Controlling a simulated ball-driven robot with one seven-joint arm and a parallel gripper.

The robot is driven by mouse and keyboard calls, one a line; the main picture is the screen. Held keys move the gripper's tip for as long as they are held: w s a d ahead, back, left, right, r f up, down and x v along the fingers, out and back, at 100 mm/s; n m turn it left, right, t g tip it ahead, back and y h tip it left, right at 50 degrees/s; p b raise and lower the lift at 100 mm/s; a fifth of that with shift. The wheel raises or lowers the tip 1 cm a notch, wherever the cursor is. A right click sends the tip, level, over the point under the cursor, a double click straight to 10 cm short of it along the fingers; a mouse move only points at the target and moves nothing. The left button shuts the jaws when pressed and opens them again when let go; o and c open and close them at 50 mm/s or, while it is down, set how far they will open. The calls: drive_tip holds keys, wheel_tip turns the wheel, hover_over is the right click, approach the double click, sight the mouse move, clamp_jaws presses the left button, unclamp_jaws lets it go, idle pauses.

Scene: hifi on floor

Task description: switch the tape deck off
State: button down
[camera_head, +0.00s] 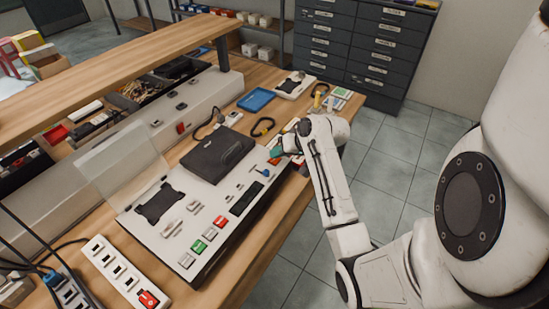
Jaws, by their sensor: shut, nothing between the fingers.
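What looks like the tape deck (222,215) is a long white unit on the wooden bench, with a clear lid (120,165) standing raised at its back left. Its top carries a dark well, grey levers, a green button (198,246), a red button (220,221), a black strip (246,198) and a small blue lever (263,172). I cannot tell which control is the power switch. My gripper (277,155) is over the far right end of the unit, shut and empty. My wrist partly hides it, and I cannot tell whether it touches anything.
A white power strip (124,272) with a red switch lies at the near left. A blue tray (256,100) and yellow-black tools lie farther back. A wooden shelf overhangs the left. Drawer cabinets stand behind; tiled floor is clear at right.

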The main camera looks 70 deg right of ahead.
sight(278, 160)
drive_tip(key=shift+r+p, duration=0.55)
drive_tip(key=shift+r, duration=0.1)
wheel_tip(278, 160, up, 4)
drive_tip(key=p, duration=0.3)
drive_tip(key=shift+f, duration=0.2)
drive_tip(key=shift+r+p, duration=0.45)
drive_tip(key=shift+r, duration=0.75)
